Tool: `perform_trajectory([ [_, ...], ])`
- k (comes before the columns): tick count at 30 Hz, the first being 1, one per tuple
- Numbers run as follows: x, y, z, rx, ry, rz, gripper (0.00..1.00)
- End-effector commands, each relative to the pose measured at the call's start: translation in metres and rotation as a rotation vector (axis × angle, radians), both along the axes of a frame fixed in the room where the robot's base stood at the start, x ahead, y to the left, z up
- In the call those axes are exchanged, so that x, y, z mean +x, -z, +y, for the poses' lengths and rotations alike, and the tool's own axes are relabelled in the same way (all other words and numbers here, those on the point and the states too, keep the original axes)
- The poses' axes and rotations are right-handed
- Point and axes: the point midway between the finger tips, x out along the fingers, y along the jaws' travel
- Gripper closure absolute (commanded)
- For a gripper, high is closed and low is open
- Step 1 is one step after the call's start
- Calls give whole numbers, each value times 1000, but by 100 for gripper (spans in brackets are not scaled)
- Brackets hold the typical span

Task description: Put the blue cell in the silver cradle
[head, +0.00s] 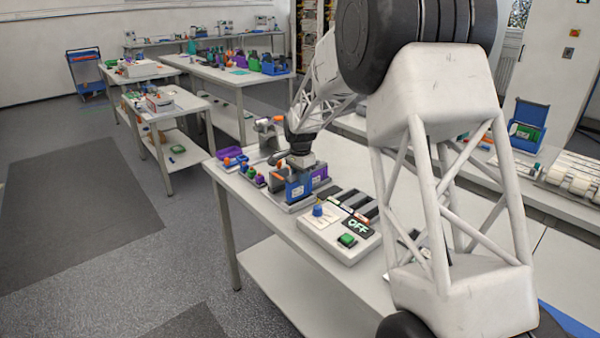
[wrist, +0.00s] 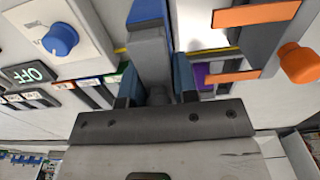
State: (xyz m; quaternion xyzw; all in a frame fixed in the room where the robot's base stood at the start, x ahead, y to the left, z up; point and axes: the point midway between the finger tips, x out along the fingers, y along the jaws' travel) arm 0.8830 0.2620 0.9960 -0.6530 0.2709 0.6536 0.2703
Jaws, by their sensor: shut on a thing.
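In the wrist view, my gripper (wrist: 158,88) has one finger on each side of the blue cell (wrist: 148,45). A grey base (head: 299,206) shows under the cell; I cannot tell whether the cell rests in it. A bright silvery surface (wrist: 198,22) lies beside the cell in the wrist view; I cannot tell whether it is the silver cradle.
A purple block (head: 320,175) stands close behind the blue cell. An orange block (head: 277,182) is at its left. A white control box (head: 338,232) with a blue knob and an OFF display stands nearer, beside dark slots (head: 357,203). Orange brackets (wrist: 255,15) lie right of the cell.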

Motion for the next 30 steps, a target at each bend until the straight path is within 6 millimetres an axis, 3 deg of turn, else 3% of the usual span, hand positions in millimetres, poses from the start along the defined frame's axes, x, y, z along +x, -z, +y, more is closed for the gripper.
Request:
perform_trajectory([
  [12, 0, 22, 0, 0, 0, -1, 100],
  [30, 0, 25, 0, 0, 0, -1, 100],
])
